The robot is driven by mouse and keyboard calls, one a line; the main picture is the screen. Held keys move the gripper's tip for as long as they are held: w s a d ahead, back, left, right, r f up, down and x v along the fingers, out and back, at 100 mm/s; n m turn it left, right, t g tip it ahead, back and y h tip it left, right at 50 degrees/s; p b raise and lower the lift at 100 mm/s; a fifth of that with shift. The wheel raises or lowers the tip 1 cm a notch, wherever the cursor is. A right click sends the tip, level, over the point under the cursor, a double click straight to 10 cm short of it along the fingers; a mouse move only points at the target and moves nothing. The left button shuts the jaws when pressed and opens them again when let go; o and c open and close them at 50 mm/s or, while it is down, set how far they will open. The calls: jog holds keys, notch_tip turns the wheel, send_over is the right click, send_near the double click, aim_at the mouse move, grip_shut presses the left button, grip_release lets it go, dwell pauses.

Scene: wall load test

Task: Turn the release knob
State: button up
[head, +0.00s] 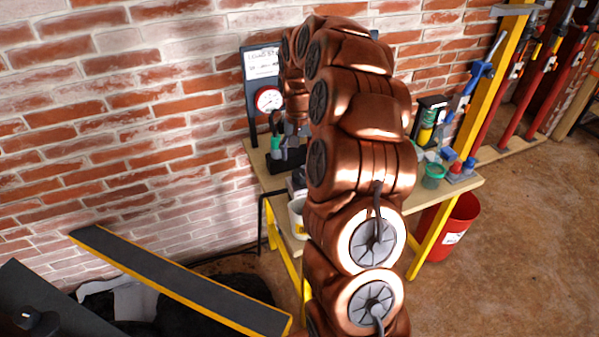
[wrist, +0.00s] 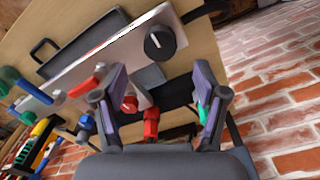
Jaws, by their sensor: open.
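A round black knob (wrist: 160,42) with a pale pointer mark sits at one end of a long light-grey plate (wrist: 112,56) in the wrist view. It could be the release knob, but no label is readable. My gripper (wrist: 158,82) is open, its two purple-grey fingers spread apart with the knob beyond their tips, near the gap between them. No finger visibly touches the knob. In the head view my copper arm covers much of the workbench (head: 463,186), and I cannot make out the knob on the bench.
Red fittings (wrist: 151,124) lie near the fingers; a dark tray (wrist: 72,52) is on the bench. A red-rimmed gauge (head: 269,100) stands by the brick wall. A yellow-edged dark board (head: 180,277) crosses the lower left.

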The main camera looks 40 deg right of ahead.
aim_at(300, 173)
jog(key=shift+f+p, duration=0.95)
jog(key=shift+f, duration=2.65)
jog(key=c, duration=1.1)
